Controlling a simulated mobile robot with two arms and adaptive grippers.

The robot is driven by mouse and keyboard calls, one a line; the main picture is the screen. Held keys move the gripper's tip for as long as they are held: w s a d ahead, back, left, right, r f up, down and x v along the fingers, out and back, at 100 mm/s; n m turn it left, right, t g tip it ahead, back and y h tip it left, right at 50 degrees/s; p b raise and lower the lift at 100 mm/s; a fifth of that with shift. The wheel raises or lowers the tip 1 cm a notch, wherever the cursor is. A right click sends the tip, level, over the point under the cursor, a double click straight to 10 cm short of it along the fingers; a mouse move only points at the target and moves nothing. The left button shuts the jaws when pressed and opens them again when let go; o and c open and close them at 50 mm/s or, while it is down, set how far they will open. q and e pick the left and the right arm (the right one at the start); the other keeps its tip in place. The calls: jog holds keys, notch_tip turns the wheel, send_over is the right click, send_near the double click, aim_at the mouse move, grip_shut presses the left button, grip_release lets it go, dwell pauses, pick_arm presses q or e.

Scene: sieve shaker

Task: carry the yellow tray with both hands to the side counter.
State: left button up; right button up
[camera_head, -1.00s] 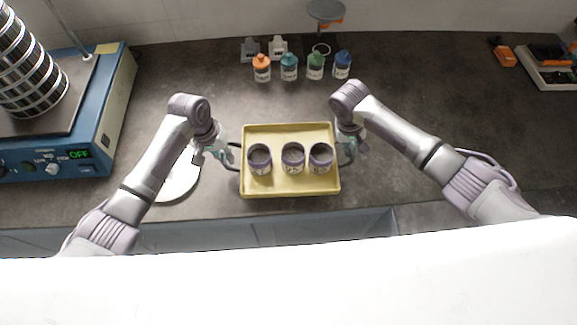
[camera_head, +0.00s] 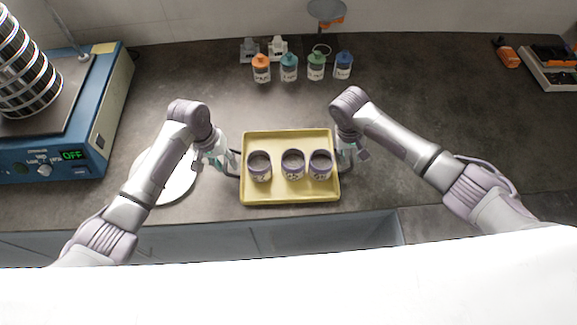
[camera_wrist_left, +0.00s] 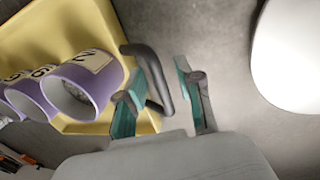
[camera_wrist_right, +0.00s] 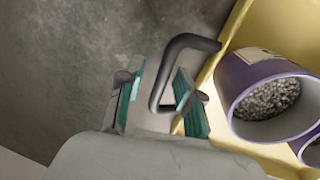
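The yellow tray (camera_head: 290,198) lies near the counter's front edge, holding three purple-and-white cups (camera_head: 292,164). The right wrist view shows grey granules in the nearest cup (camera_wrist_right: 265,90). My left gripper (camera_head: 224,162) is at the tray's left handle. In the left wrist view its teal-padded fingers (camera_wrist_left: 160,100) stand apart, with the dark handle (camera_wrist_left: 163,80) between them. My right gripper (camera_head: 350,152) is at the right handle. In the right wrist view its fingers (camera_wrist_right: 160,97) are also apart, with the dark handle (camera_wrist_right: 158,85) between them. Visible gaps separate fingers and handles.
A blue sieve shaker (camera_head: 100,125) reading OFF stands left, with a sieve stack (camera_head: 25,75). A white round plate (camera_head: 170,185) lies beside my left arm. Several bottles (camera_head: 289,68) stand behind the tray. An orange tool (camera_head: 507,57) and a bin (camera_head: 550,70) are back right.

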jog(key=shift+r, duration=0.2)
pick_arm(q)
notch_tip(320, 180, up, 11)
jog(key=a, duration=0.2)
jog(key=shift+a+r, duration=0.15)
jog(key=shift+r, duration=0.05)
pick_arm(e)
notch_tip(320, 180, up, 12)
jog(key=a, duration=0.2)
jog(key=shift+a+f, duration=0.15)
jog(key=shift+f, duration=0.1)
jog(key=shift+f, duration=0.1)
